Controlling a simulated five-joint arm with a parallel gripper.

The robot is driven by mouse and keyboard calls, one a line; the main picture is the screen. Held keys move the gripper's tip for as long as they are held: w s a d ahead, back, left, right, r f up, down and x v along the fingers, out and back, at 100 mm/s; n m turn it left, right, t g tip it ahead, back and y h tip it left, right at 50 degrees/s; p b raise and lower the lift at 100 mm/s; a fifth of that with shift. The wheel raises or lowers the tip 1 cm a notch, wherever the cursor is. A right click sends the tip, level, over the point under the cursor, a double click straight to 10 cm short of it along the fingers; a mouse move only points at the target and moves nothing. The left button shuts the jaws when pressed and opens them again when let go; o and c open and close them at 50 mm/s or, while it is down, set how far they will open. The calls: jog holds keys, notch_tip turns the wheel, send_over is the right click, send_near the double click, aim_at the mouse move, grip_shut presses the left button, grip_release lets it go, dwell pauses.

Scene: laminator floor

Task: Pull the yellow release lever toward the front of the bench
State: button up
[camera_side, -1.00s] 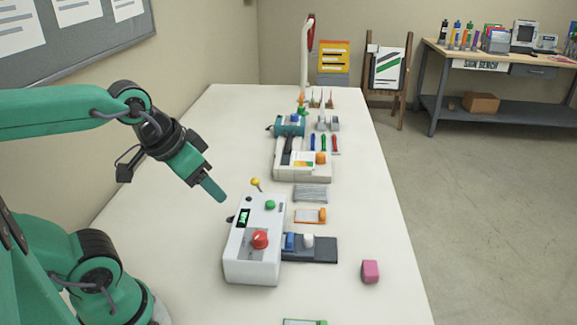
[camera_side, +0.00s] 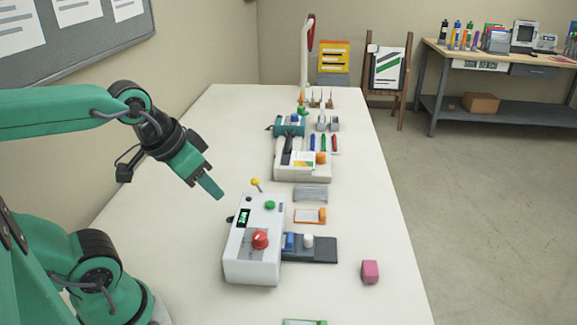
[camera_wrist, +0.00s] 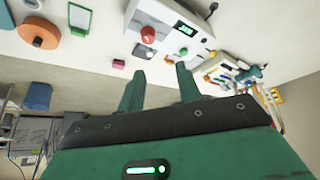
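The box carries a red button (camera_side: 260,239), a green button (camera_side: 270,205) and a small display. A dark plate (camera_side: 322,249) with blue and white pieces sits at its right. A pink block (camera_side: 370,271) lies near the right edge. The bench left of the box is clear.

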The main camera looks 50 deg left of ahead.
jog(key=shift+w+a+r, duration=0.1)
jog(key=shift+w, duration=0.1)
grip_shut()
jog(key=w+a+r+n+g, duration=0.1)
jog(key=w+a+n+g, duration=0.4)
jog(key=w+a+n, duration=0.95)
jog(key=w+a+f+n+g, duration=0.1)
jog(key=w+a+f+n, duration=0.3)
jog(key=a+n, duration=0.2)
jog(key=shift+w+a+f+n+g+h, duration=0.15)
jog(key=shift+w+a+n+g+h, duration=0.2)
jog(key=shift+n, duration=0.4)
